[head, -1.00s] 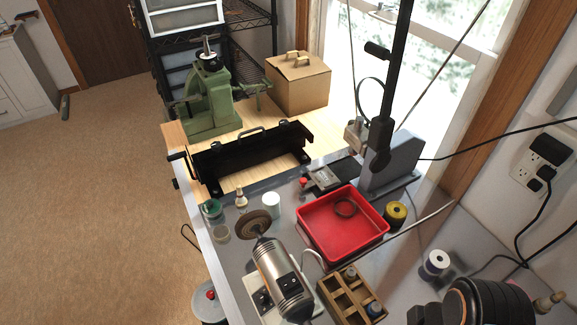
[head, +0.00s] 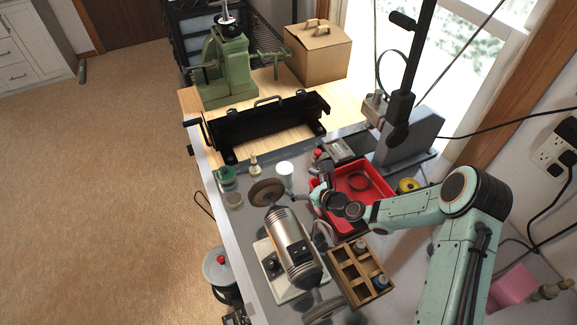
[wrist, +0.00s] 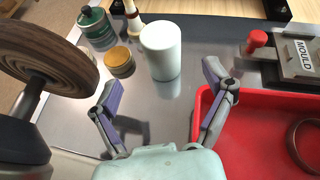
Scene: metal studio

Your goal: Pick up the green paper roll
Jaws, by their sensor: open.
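A pale, nearly white upright cylinder (head: 286,172) stands on the metal bench, left of the red tray; it is the closest match to the paper roll, with only a faint green tint. In the wrist view the cylinder (wrist: 161,52) stands just beyond the fingertips, roughly centred between them. My gripper (wrist: 159,80) is open and empty, its two fingers spread wider than the cylinder. In the head view my gripper (head: 308,196) is small, on the near side of the cylinder, at the red tray's left edge.
A grinder (head: 288,244) with a brown wheel (wrist: 50,55) stands close on the left. The red tray (wrist: 262,135) is on the right. A green can (wrist: 98,28) and an amber jar (wrist: 121,62) stand left of the cylinder. A mould block (wrist: 298,60) lies at the right.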

